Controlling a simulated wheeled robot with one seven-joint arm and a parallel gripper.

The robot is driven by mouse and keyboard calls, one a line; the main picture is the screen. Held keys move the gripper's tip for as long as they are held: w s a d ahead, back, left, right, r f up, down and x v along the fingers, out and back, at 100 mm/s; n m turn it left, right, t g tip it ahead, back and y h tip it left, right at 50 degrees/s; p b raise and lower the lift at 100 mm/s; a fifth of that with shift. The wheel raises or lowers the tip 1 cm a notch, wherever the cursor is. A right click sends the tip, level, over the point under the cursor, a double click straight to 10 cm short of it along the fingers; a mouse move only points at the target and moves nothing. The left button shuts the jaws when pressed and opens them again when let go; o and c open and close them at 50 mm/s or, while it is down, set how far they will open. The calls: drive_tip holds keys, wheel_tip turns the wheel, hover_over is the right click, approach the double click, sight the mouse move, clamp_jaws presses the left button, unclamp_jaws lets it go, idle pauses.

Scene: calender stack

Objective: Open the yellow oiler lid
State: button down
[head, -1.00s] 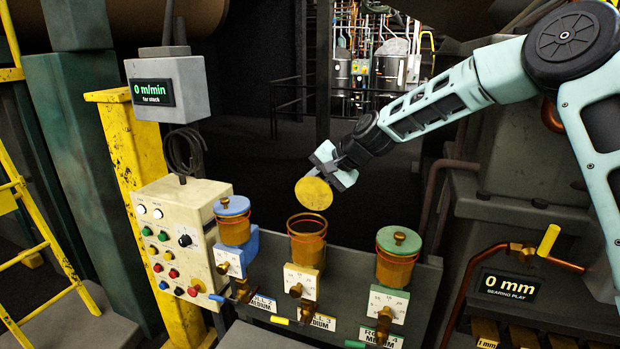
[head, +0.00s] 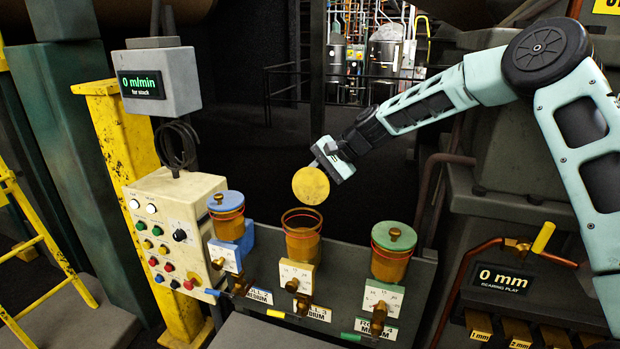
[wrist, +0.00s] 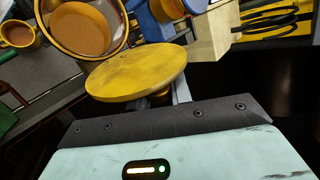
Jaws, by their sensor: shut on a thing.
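The yellow oiler (head: 302,240) is the middle one of three on the grey panel. Its top is open and its inside shows in the wrist view (wrist: 84,30). The yellow lid (head: 311,185) is off the oiler, held by my gripper (head: 330,158) above and slightly right of the open rim, apart from it. The lid is tilted, its disc facing the head camera. In the wrist view the lid (wrist: 136,73) covers the fingertips, and the gripper is shut on it; the grasped part is mostly hidden.
A blue-lidded oiler (head: 227,203) stands left and a green-lidded oiler (head: 392,242) right, both closed. A cream control box (head: 172,235) with buttons stands further left. A bearing play display (head: 503,280) is at right. The space above the panel is open.

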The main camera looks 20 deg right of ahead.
drive_tip(key=c, duration=1.3)
unclamp_jaws()
drive_tip(key=shift+w, duration=0.1)
drive_tip(key=shift+o, duration=0.2)
drive_tip(key=b+v, duration=0.5)
drive_tip(key=v, duration=0.7)
